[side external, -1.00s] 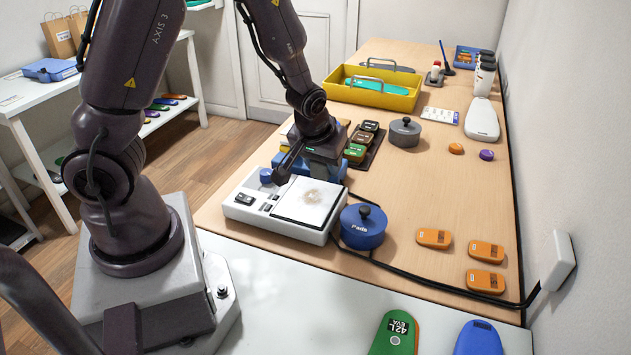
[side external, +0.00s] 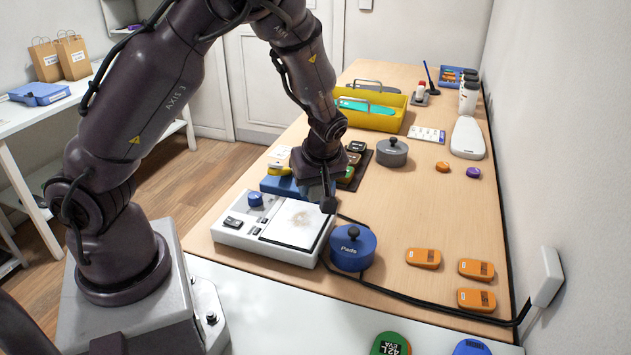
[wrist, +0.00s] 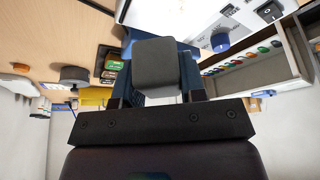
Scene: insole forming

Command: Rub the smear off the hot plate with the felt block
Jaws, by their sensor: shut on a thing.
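The hot plate (side external: 288,236) is a white unit with a flat pale top, a blue knob and dark switches. A brownish smear (side external: 304,214) lies on the far part of its top. My gripper (side external: 312,190) is at the plate's far edge. In the wrist view it is shut on a dark grey block (wrist: 166,62), the felt block by its look. A dark rounded part shows beside the gripper in the side view; I cannot tell if it is the block. Whether the block touches the plate is unclear.
A blue lidded pot (side external: 352,248) marked Pads stands just right of the plate. A black cable (side external: 440,309) runs to the wall. Behind are a blue block (side external: 283,186), a grey pot (side external: 392,153) and a yellow tray (side external: 374,122). Orange pieces (side external: 423,258) lie at right.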

